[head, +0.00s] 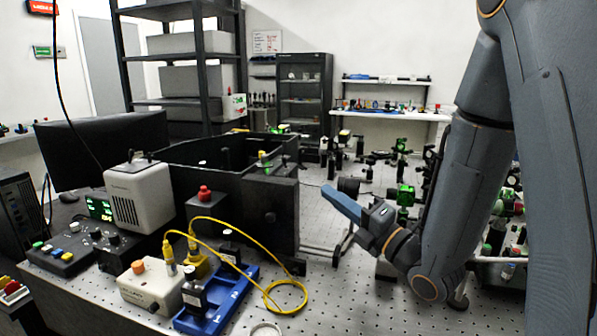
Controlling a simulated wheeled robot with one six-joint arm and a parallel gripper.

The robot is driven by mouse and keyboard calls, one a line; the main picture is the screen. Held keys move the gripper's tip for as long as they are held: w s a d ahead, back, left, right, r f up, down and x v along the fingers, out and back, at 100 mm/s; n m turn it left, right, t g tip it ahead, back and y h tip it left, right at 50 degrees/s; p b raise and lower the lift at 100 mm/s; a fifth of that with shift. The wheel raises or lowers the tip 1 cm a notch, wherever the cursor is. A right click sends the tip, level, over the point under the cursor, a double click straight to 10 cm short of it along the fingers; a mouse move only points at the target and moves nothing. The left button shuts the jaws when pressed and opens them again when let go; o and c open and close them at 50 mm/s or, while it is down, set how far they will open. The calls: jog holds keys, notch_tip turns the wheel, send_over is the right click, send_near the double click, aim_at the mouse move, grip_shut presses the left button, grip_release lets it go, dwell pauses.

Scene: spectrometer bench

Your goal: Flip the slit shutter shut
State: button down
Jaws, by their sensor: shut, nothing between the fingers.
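My gripper (341,203) reaches in from the right with its blue fingers shut and empty.
A beige box (140,195), a red-button unit (204,195), a blue tray (222,306) and a looped yellow cable (287,297) crowd the bench's left. Optics mounts with green parts (405,195) stand behind my gripper.

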aim_at(285, 160)
jog(key=p+x, duration=0.4)
jog(key=x, duration=1)
jog(key=shift+f+p, duration=0.1)
jog(key=shift+p, duration=0.25)
jog(key=shift+a, duration=0.15)
